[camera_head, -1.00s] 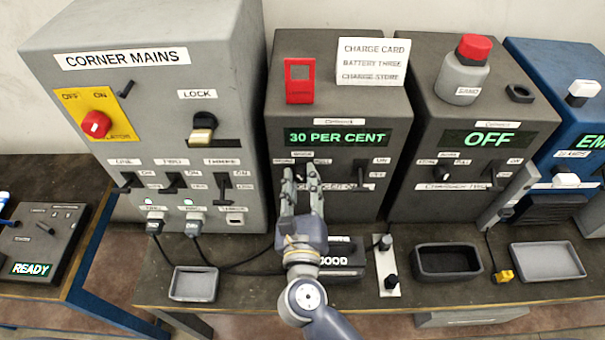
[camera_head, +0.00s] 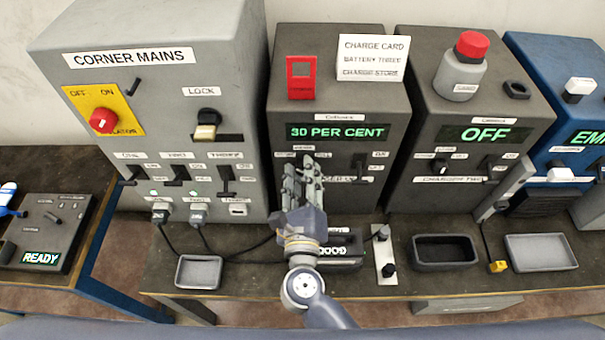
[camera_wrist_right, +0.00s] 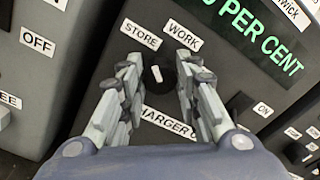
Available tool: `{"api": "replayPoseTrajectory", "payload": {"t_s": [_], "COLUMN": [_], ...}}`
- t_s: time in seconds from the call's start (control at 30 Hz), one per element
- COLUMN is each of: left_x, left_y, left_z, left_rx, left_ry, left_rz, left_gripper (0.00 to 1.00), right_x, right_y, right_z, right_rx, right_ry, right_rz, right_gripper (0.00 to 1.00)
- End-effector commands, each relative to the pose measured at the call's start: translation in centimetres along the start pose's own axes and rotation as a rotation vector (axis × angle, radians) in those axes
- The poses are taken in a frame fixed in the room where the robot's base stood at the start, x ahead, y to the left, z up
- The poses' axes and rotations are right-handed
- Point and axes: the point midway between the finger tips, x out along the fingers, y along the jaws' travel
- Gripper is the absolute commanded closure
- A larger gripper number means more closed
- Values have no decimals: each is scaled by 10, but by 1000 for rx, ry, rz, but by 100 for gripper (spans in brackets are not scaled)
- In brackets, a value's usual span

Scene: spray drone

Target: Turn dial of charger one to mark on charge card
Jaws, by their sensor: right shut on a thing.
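Charger one (camera_head: 395,100) is the dark grey box in the middle of the head view, its green display reading 30 PER CENT. Its dial (camera_wrist_right: 157,75) is a small dark knob with a white pointer line, below the STORE and WORK labels in the right wrist view. The pointer tilts slightly left of upright there. The white charge card (camera_head: 371,58) on top reads BATTERY THREE and a last line ending in STORE. My left gripper is not in view.
A switch (camera_head: 360,165) sits right of the dial. The corner mains cabinet (camera_head: 150,90) stands left, charger two (camera_head: 425,110) right. A grey tray (camera_head: 199,272), cables, a dark tray (camera_head: 445,252) and a plate with knobs (camera_head: 386,255) lie on the bench in front.

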Motion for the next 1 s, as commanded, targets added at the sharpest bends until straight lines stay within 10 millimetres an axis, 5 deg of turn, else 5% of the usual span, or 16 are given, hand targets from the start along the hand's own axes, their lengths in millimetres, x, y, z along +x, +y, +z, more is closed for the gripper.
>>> {"api": "replayPoseTrajectory", "payload": {"t_s": [0.13,0.57,1.0], "left_x": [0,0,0], "left_y": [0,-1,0], "left_z": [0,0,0], "left_rx": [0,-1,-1], "left_ry": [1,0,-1], "left_rz": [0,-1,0], "left_gripper": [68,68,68], "right_x": [1,-8,-94], "right_y": [-1,0,0], "right_z": [0,-1,-1], "right_rx": [-1,-1,0], "right_ry": [-1,2,2], "right_rz": [-3,0,2], "right_gripper": [49,49,49]}}
